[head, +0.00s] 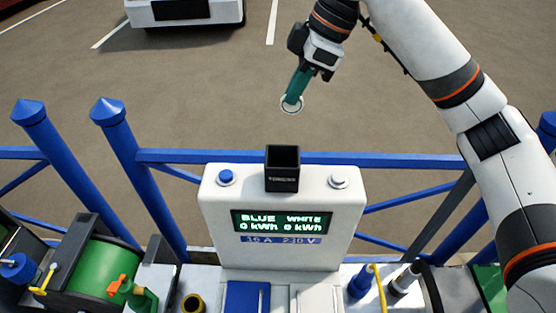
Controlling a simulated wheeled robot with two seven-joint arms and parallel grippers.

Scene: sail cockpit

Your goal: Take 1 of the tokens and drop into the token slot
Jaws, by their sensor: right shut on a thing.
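My right gripper (293,98) comes in from the upper right and hangs in the air, teal fingers pointing down. It is shut on a small round pale token (291,108), which shows as a light disc at the fingertips, partly covered by them. A black open-topped box (282,170) with small lettering, seemingly "TOKENS", is on the upper middle of a white meter post (215,205). In the picture the token is above the box and apart from it. I cannot make out a separate token slot. My left gripper is out of view.
The post has a blue button (226,177), a white button (338,181) and a lit display (282,221). A blue railing (400,160) runs behind it. A green reel (100,270) and several fittings crowd the front. A white vehicle (185,12) stands on the pavement.

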